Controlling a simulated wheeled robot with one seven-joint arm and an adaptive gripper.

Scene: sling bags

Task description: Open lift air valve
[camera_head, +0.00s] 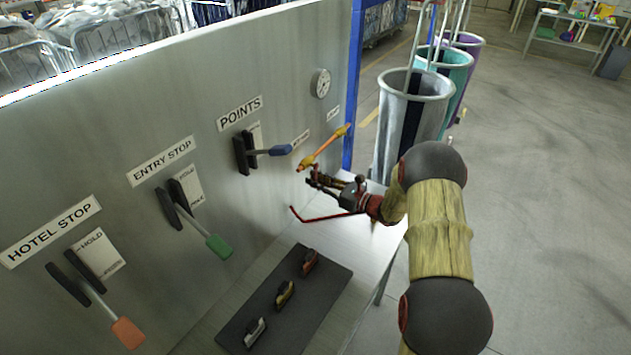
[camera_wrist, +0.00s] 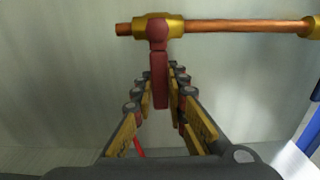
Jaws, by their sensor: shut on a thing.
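The air valve (camera_head: 305,163) is a brass fitting on a copper-orange pipe that stands out at the right end of the grey panel. In the wrist view the brass valve body (camera_wrist: 157,27) is at the top, with its red lever (camera_wrist: 160,85) hanging straight down, across the pipe (camera_wrist: 240,26). My gripper (camera_head: 312,178) is just below the valve. In the wrist view its fingers (camera_wrist: 162,80) sit on both sides of the lever, shut on it. In the head view the lever is mostly hidden by the fingers.
The panel carries levers with blue (camera_head: 277,151), green (camera_head: 219,247) and orange (camera_head: 128,332) handles to the left. A thin red bent rod (camera_head: 325,218) runs below my gripper. A dark mat (camera_head: 318,309) with several small items lies on the ledge. Tall bins (camera_head: 410,120) stand behind.

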